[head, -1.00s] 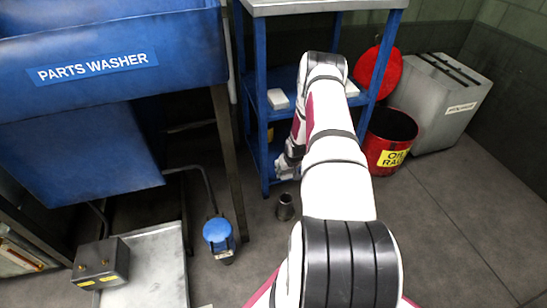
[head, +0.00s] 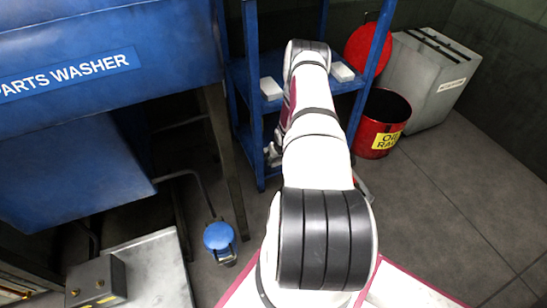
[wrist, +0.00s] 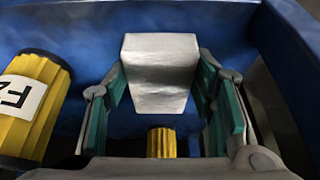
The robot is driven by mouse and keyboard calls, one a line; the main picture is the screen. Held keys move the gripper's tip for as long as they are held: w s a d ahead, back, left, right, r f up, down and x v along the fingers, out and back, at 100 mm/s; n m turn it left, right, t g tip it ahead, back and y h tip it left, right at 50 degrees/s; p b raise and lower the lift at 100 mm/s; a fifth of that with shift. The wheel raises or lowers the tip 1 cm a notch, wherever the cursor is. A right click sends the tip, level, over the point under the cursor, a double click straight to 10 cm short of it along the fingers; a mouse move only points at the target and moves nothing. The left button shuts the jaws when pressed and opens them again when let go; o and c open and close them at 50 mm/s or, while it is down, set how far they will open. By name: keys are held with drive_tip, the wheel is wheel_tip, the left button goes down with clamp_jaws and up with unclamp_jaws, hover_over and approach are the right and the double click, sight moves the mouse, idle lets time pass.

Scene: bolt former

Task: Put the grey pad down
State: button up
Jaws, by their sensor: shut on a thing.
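The grey pad (wrist: 160,72) is a pale block between the fingers of my gripper (wrist: 162,88) in the wrist view. The gripper is shut on it. Blue shelf surfaces surround the pad, and I cannot tell whether it touches the shelf beneath. In the head view my gripper (head: 273,154) shows only as a small part at the blue rack's lower level. My arm hides most of it, and the pad cannot be made out there.
Yellow ribbed cylinders (wrist: 30,108) stand left of and below the pad in the wrist view. A red bin (head: 383,125) stands right. The parts washer (head: 90,75) is left.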

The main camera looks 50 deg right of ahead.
drive_tip(key=shift+f, duration=0.15)
drive_tip(key=o, duration=1.1)
drive_tip(key=shift+r, duration=0.25)
drive_tip(key=p+v, duration=0.5)
drive_tip(key=v, duration=0.7)
drive_tip(key=shift+f, duration=0.1)
